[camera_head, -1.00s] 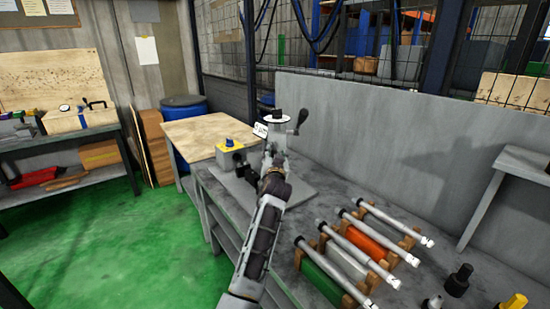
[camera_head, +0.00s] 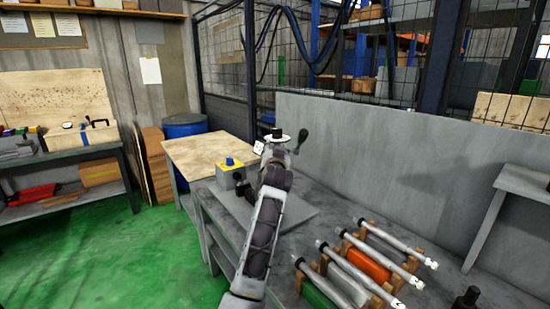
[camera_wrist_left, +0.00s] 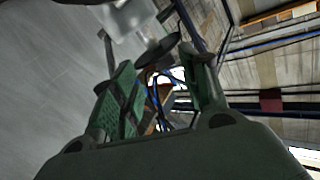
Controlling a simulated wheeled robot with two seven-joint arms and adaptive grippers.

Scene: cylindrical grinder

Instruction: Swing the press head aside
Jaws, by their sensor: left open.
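The grey press stands on the far end of the bench. Its head (camera_head: 276,152) has a pale disc with a black knob on top and a dark-knobbed crank (camera_head: 300,138) on its right. My left arm reaches up from the bottom and hides much of the press body. My left gripper is mostly hidden by the arm there. In the left wrist view its two green-padded fingers (camera_wrist_left: 162,78) are apart with nothing held between them. A blurred pale block (camera_wrist_left: 130,18) and a dark disc (camera_wrist_left: 158,51) sit just beyond the fingertips, apparently parts of the press. My right gripper is not seen.
A yellow-topped box with a blue button (camera_head: 230,168) stands left of the press. A grey panel (camera_head: 375,160) backs the bench. A wooden-topped table (camera_head: 205,154) adjoins its far left.

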